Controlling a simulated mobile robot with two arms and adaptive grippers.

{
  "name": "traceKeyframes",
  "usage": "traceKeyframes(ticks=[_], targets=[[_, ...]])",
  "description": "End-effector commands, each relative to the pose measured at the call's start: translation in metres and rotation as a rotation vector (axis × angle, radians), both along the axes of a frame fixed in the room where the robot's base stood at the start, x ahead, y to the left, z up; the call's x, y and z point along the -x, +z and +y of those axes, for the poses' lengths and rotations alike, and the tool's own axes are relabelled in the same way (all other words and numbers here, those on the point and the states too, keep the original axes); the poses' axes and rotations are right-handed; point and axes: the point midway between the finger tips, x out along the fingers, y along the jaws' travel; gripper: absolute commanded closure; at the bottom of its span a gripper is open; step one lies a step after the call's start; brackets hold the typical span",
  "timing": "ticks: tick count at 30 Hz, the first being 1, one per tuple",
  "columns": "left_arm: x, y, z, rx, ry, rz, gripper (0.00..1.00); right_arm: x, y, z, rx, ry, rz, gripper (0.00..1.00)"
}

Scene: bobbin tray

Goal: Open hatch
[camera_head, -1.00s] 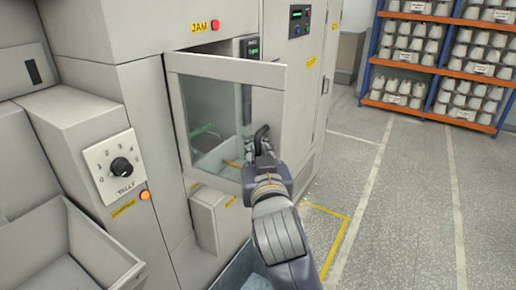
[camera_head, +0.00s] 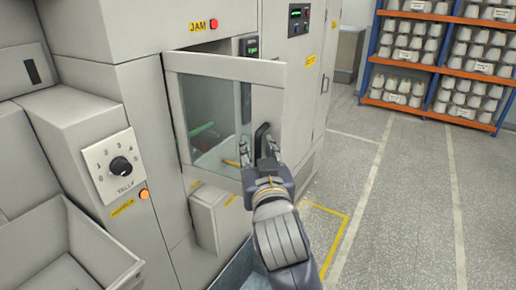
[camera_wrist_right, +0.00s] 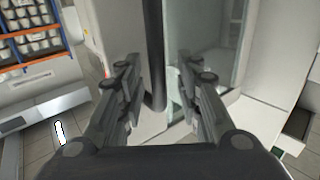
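The hatch (camera_head: 224,66) is a pale framed glass door on the machine front. It stands ajar, with its right edge swung out from the machine. A black bar handle (camera_head: 262,134) is on its right side. My right gripper (camera_head: 259,148) is at the handle with its fingers spread. In the right wrist view, the dark handle (camera_wrist_right: 154,55) runs between the two open fingers (camera_wrist_right: 160,75), with a gap on both sides. My left gripper is not in view.
A grey box (camera_head: 216,218) juts out below the hatch. A dial panel (camera_head: 117,167) and an open bin (camera_head: 75,275) are at the left. Shelves of bobbins (camera_head: 440,70) stand at the back right. The floor (camera_head: 405,200) right of the machine is clear.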

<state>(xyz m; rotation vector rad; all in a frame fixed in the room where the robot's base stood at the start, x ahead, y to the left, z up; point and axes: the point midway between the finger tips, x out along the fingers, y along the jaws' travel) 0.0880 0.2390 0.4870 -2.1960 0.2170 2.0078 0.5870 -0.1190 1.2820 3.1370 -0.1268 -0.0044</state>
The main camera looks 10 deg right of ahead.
Motion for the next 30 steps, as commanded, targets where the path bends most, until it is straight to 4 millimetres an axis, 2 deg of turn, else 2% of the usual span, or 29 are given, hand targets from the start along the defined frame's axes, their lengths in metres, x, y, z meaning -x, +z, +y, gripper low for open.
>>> traceKeyframes(ticks=[6,12,22,24,26,27,29,30], targets=[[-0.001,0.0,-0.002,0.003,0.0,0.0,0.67,0.038,0.0,0.002,-0.004,0.001,0.0,0.68],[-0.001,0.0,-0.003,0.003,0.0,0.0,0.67,0.062,0.0,0.002,-0.002,-0.002,0.0,0.68],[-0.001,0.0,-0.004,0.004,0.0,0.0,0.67,0.067,0.001,0.003,-0.001,-0.002,-0.002,0.68],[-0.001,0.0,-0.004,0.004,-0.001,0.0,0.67,0.066,-0.001,0.003,0.001,-0.001,0.001,0.83],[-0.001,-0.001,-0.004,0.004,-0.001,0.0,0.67,0.062,-0.009,0.006,0.011,0.004,0.016,0.97],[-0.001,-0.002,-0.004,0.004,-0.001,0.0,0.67,0.057,-0.02,0.009,0.023,0.011,0.034,1.0],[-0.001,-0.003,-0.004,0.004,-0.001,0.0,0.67,0.047,-0.042,0.016,0.048,0.028,0.071,1.0],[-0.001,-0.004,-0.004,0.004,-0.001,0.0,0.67,0.04,-0.061,0.022,0.068,0.042,0.101,1.0]])
